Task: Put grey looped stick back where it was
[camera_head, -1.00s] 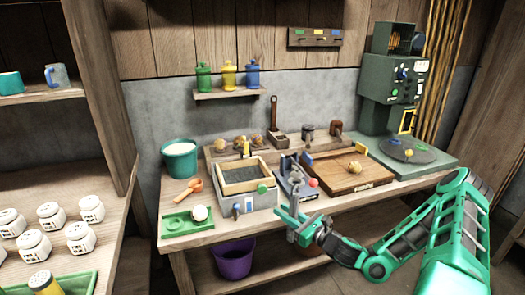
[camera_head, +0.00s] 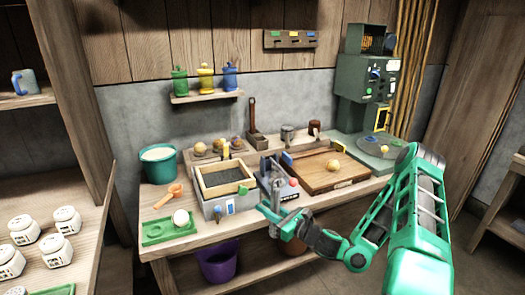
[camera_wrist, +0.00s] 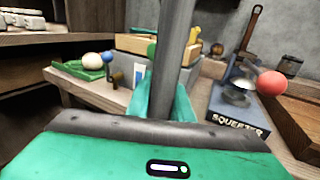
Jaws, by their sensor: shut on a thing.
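My gripper (camera_head: 272,211) is in front of the workbench's front edge, near the blue squeezer. It is shut on the grey looped stick (camera_wrist: 176,55). In the wrist view the stick stands upright between the green fingers and runs out of the top of the picture, so its upper end and any loop are not seen there. In the head view the stick (camera_head: 277,180) is small and hard to tell from the squeezer behind it.
The bench holds a blue squeezer (camera_wrist: 238,110) with a red ball (camera_wrist: 271,84), a framed box (camera_head: 224,177), a wooden board (camera_head: 318,178), a teal bucket (camera_head: 158,168) and a green machine (camera_head: 363,95). A shelf (camera_head: 205,96) carries three coloured bottles.

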